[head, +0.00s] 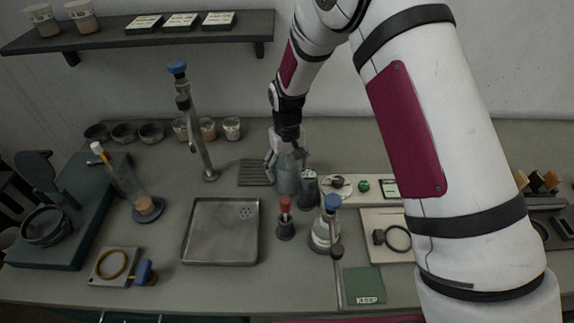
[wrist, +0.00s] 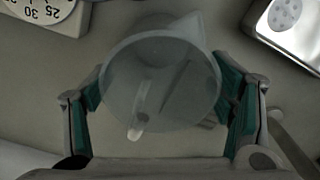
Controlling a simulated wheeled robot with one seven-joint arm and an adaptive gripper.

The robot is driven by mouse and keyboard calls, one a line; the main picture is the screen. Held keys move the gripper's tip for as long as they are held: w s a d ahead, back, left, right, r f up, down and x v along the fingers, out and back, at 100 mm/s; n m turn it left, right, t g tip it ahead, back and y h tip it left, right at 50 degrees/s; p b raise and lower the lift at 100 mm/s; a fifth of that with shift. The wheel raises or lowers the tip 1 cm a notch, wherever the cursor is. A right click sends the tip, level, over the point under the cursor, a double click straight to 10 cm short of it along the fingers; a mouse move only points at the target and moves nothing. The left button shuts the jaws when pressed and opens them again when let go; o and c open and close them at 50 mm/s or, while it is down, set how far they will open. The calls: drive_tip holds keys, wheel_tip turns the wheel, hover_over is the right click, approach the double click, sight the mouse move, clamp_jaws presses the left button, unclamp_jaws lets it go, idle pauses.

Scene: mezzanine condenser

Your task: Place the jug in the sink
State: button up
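In the wrist view the teal pads of my gripper (wrist: 160,75) lie against both sides of the jug. I see no clear gap under the jug. The sink (head: 215,238) is a shallow square grey basin, left and forward of the jug, and empty. Its drain corner (wrist: 290,25) shows at the wrist view's upper right.
A tap (head: 195,130) with a blue top stands behind the sink. A dark cylinder (head: 309,190) is close to the jug's right. A red-topped bottle (head: 285,218) and a blue-capped flask (head: 325,232) stand right of the sink.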

wheel_tip(320, 180, up, 12)
drive_tip(key=p, duration=0.1)
drive_tip(key=shift+r, duration=0.2)
idle(0.5)
